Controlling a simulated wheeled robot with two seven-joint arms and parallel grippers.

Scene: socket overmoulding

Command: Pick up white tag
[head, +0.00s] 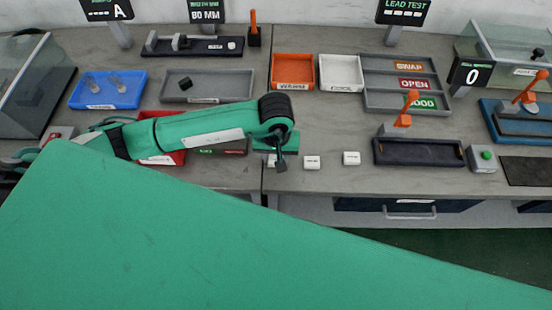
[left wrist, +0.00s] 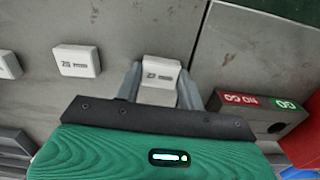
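Three small white tags lie in a row on the grey worktop. The middle tag (head: 312,162) and the right tag (head: 352,158) lie free. The left tag (head: 272,160) is partly hidden by my left gripper (head: 281,164). In the left wrist view, this white tag (left wrist: 160,72) with dark print sits between the two grey fingers of my left gripper (left wrist: 160,80). The fingers seem to touch both its sides, and it appears at worktop level. Another tag (left wrist: 78,61) lies apart on its left. My right gripper is not in view.
A dark block with red and green labels (left wrist: 255,108) stands close to the right of the left gripper. Behind are a blue tray (head: 108,90), a grey tray (head: 208,86), an orange tray (head: 292,71) and a white tray (head: 341,72). A black fixture (head: 418,153) stands at the right.

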